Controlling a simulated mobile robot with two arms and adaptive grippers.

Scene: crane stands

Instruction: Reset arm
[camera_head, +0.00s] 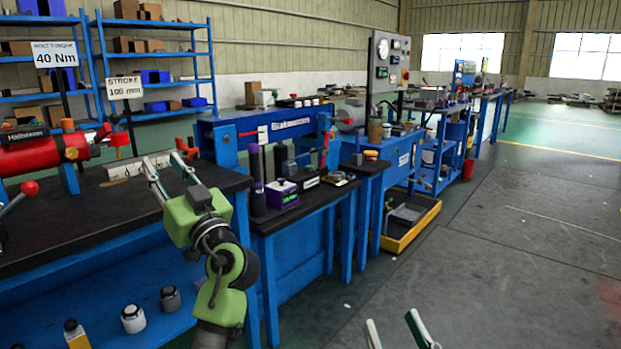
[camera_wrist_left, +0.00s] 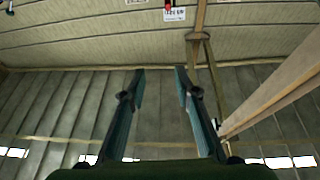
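My left gripper (camera_head: 171,171) is raised in front of the black-topped blue bench (camera_head: 85,222) at the left. Its two fingers stand apart with nothing between them. In the left wrist view the open fingers (camera_wrist_left: 160,85) point toward the hall's wall and ceiling, and no object is near them. My right gripper (camera_head: 395,330) shows only at the bottom edge of the head view. Its two fingertips are apart with no object visible between them; the rest is out of frame.
A red cylinder tool (camera_head: 38,152) lies on the left bench near the sign reading 40 Nm (camera_head: 55,55). A smaller table (camera_head: 300,205) holds a purple box (camera_head: 282,194). A yellow tray (camera_head: 408,228) sits on the floor. The floor at the right (camera_head: 500,260) is clear.

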